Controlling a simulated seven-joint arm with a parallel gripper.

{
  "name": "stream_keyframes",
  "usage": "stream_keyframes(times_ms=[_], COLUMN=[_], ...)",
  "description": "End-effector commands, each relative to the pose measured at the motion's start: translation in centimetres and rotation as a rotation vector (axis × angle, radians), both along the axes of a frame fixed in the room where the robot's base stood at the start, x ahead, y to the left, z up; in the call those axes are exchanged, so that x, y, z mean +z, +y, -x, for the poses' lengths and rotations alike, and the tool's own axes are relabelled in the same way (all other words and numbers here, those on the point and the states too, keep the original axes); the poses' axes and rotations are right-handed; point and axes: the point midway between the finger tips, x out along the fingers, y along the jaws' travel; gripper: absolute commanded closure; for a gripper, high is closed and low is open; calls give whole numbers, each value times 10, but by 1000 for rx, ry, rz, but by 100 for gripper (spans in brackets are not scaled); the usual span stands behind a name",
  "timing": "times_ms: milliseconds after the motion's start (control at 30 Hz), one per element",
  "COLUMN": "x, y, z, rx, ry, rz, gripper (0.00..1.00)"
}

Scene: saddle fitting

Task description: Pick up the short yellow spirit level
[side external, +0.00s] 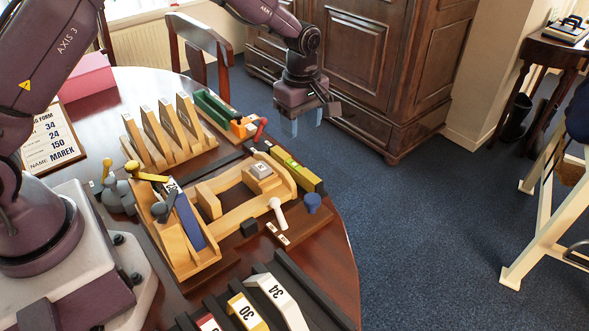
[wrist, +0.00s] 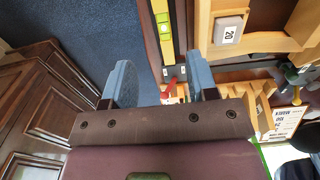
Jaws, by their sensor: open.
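The short yellow spirit level (side external: 296,171) lies on the round table along the back right side of the wooden fitting frame, near the table edge. It also shows in the wrist view (wrist: 163,30) at the top, yellow with a green vial, running up out of the picture. My gripper (side external: 302,127) is open and empty, held in the air above and beyond the table edge, apart from the level. In the wrist view its two blue-grey fingers (wrist: 158,80) stand apart, with the near end of the level showing between and beyond them.
The wooden frame (side external: 210,244) stands beside the level. A red-handled tool (side external: 261,128) and an orange block (side external: 243,127) are close to the level's far end. A dark cabinet (side external: 375,60) stands behind my gripper.

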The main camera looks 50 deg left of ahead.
Motion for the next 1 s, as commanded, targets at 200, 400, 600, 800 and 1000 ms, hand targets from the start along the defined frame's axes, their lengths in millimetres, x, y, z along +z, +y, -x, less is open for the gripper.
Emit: stream_keyframes(times_ms=[200,400,600,800,1000], x=[-40,-68,-82,-113,-126], y=[0,0,-1,-2,-3], z=[2,1,2,3,3], rx=[5,4,3,3,2], ry=[8,4,4,4,2], rz=[0,0,0,0,1], gripper=[47,47,47,47,47])
